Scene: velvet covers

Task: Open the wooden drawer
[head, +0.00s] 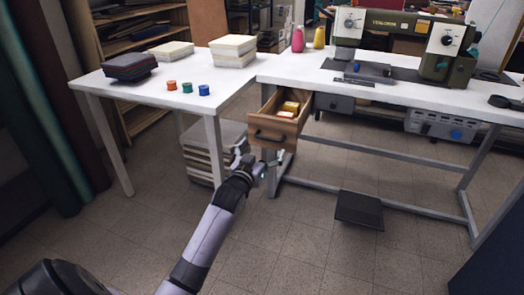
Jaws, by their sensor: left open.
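The wooden drawer (272,133) under the white table is pulled out toward me, and its inside shows. It holds small yellow and orange items (289,108). A dark handle sits on its front panel. My left gripper (260,165) is open, just below the drawer front and close to its lower edge. I cannot tell whether a finger touches the drawer. No object shows between the fingers. My right gripper is not in view.
A sewing machine (395,40) stands at the right. Table legs and a foot pedal (359,209) are below. The floor in front is clear.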

